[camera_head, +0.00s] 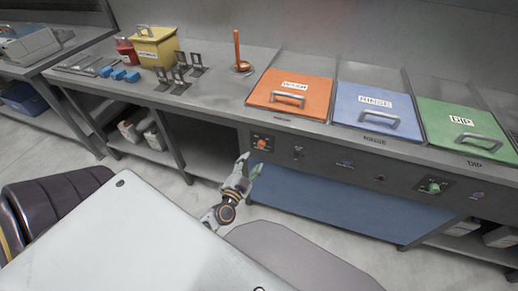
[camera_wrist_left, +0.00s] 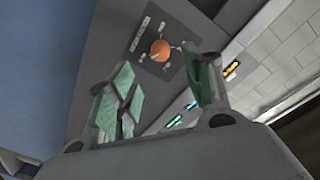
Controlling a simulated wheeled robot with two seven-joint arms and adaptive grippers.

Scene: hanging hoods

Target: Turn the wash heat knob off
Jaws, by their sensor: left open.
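The wash heat knob is a round orange knob (camera_head: 262,144) on a dark label plate on the counter's front panel, below the orange WASH lid (camera_head: 290,93). In the left wrist view the orange knob (camera_wrist_left: 160,50) shows beyond the fingers, with a pale pointer line on its face. My left gripper (camera_head: 249,168) is just below and left of the knob in the head view. Its green-padded fingers (camera_wrist_left: 168,95) are spread, with nothing between them. The knob appears apart from both fingers. My right gripper is not in view.
A blue RINSE lid (camera_head: 372,111) and a green DIP lid (camera_head: 466,131) lie to the right. A green knob (camera_head: 433,187) is on the right of the panel. A blue lower panel (camera_head: 340,204) lies below. An orange-handled tool (camera_head: 238,52) stands on the counter.

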